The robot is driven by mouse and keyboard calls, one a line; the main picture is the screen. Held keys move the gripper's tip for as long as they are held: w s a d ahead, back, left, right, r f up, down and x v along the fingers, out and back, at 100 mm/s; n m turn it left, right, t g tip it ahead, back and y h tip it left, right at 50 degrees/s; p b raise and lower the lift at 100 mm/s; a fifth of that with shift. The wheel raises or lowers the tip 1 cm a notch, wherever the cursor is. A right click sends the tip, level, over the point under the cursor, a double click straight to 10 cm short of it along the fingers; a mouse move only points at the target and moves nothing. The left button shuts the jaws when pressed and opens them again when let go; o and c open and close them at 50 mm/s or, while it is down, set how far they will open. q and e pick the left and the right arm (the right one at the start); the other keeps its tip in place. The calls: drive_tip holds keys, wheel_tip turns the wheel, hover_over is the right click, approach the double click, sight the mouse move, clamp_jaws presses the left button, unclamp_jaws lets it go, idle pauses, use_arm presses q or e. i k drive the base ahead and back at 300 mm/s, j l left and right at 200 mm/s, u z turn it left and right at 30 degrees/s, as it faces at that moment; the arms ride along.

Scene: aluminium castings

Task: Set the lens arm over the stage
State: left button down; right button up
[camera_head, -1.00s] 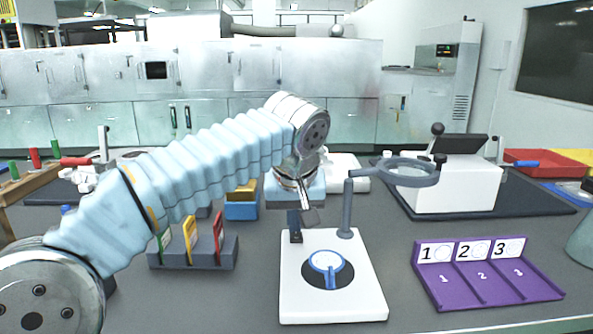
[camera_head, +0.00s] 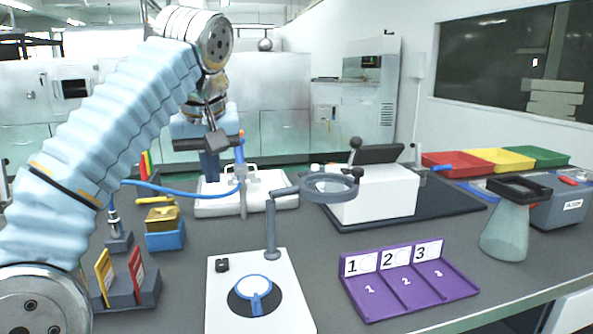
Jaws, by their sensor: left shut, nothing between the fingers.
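The lens arm (camera_head: 284,191) is grey and sits on top of an upright post (camera_head: 271,238). The post stands at the back right of a white base (camera_head: 284,311). Its ring lens (camera_head: 328,187) points out to the right and back, beside the base, not above the stage. The stage (camera_head: 256,296) is a black disc on the base, with a white, blue-rimmed disc and a blue strip on it. My left gripper (camera_head: 207,142) is shut and empty, raised behind and left of the post, apart from it. My right gripper is out of view.
A purple numbered tray (camera_head: 416,290) lies right of the base. A white box (camera_head: 374,197) on a black mat stands behind the ring lens. A slotted rack (camera_head: 128,290) and a blue box (camera_head: 165,238) are at left. A glass flask (camera_head: 506,232) stands at far right.

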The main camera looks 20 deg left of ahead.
sight(318, 196)
drive_tip(key=k+l, duration=1.1)
drive_tip(key=k, duration=0.2)
